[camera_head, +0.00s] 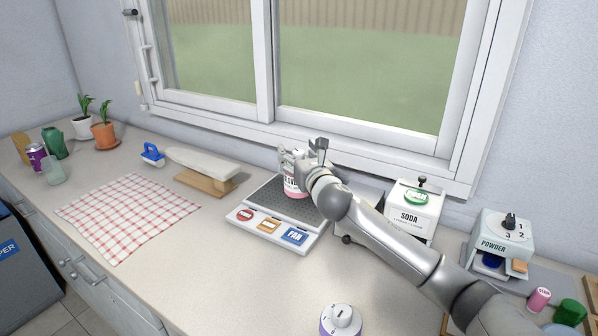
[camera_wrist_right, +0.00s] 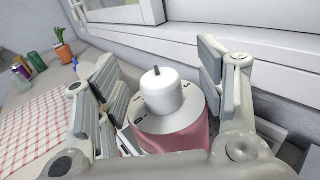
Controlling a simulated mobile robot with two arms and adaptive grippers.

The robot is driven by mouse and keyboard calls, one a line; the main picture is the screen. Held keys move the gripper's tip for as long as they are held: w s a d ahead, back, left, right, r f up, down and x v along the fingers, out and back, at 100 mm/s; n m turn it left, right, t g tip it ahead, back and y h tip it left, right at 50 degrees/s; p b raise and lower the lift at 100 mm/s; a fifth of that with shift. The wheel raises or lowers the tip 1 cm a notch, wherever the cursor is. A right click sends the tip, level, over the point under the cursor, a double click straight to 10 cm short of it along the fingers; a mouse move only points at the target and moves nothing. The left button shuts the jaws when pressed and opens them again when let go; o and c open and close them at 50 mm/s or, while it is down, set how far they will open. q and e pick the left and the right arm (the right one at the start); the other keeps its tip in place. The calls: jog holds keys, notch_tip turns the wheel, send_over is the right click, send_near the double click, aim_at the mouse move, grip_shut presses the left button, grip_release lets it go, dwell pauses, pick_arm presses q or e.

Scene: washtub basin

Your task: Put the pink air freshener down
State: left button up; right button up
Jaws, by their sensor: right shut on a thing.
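The pink air freshener (camera_head: 292,190) is a pink can with a white label, upright at the back of the grey-topped tray (camera_head: 272,218). Whether its base touches the tray is hard to tell. In the right wrist view its pink body (camera_wrist_right: 182,140) and white top (camera_wrist_right: 161,91) show between the two fingers. My right gripper (camera_head: 303,157) is shut on it, and the gripper and arm hide part of the can and the tray's right side. My left gripper is in neither view.
A white soda dispenser (camera_head: 414,214) and a powder dispenser (camera_head: 501,238) stand to the right. A small ironing board (camera_head: 203,165) and a checkered cloth (camera_head: 128,214) lie to the left. A white knobbed object (camera_head: 341,320) is at the front. The counter between cloth and tray is clear.

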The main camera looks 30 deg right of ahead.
jog(key=w+f, duration=0.1)
jog(key=w+d+f, duration=0.1)
jog(key=f, duration=0.2)
jog(key=shift+w+d, duration=0.35)
jog(key=shift+w, duration=0.05)
jog(key=shift+f, duration=1.55)
jog(key=shift+f, duration=0.2)
jog(key=o, duration=1.5)
jog(key=shift+r, duration=0.15)
jog(key=s, duration=0.4)
jog(key=s+a+b, duration=0.1)
jog(key=s, duration=0.3)
jog(key=s+a, duration=0.1)
jog(key=s, duration=0.3)
